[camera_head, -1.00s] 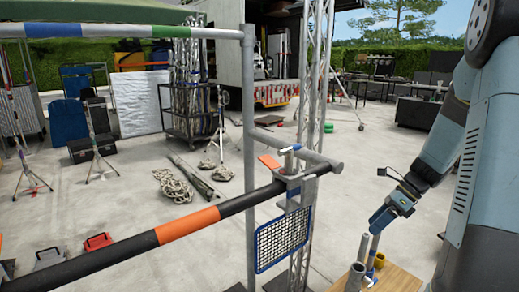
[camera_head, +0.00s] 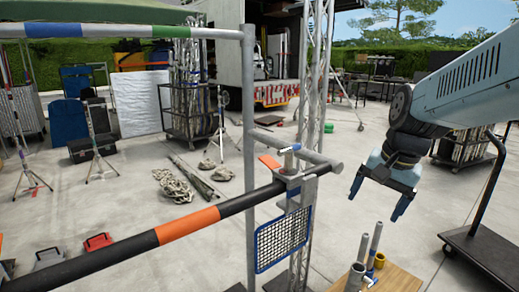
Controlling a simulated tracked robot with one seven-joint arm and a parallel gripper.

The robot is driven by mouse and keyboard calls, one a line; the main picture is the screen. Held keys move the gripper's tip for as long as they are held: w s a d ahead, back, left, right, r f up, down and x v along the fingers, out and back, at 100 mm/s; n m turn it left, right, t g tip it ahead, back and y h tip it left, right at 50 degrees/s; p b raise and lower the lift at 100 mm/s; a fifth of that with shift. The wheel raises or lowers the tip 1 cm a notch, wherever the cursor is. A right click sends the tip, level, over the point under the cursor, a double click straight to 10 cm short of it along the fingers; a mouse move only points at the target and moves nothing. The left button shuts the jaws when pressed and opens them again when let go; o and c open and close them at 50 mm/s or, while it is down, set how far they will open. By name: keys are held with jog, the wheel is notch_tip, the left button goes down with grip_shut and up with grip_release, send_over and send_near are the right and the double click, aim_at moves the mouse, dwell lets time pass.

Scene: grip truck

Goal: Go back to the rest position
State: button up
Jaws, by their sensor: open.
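My gripper (camera_head: 377,203) is in the right half of the head view, at the end of my blue-grey arm that reaches in from the right edge. Its two blue fingers point down and stand apart, with nothing between them. It hangs above and beyond a small wooden table (camera_head: 402,281) at the bottom right. Upright grey tubes (camera_head: 374,240) and a yellow ring-like piece (camera_head: 380,260) stand on that table, below the gripper and apart from it.
A black pole with an orange band (camera_head: 188,222) crosses the left and middle to a clamp (camera_head: 293,178) with a blue-framed mesh (camera_head: 283,240). A lattice truss (camera_head: 312,100) stands behind. A dark wheeled cart (camera_head: 487,258) is at the right. Open concrete floor lies beyond.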

jog(key=s+a+r+n+t+h, duration=0.1)
jog(key=s+r+n+t, duration=0.2)
jog(key=s+n, duration=0.3)
jog(key=shift+s+a+r+n, duration=0.2)
jog(key=shift+r+n, duration=0.2)
jog(key=shift+n, duration=0.2)
dwell(0.4)
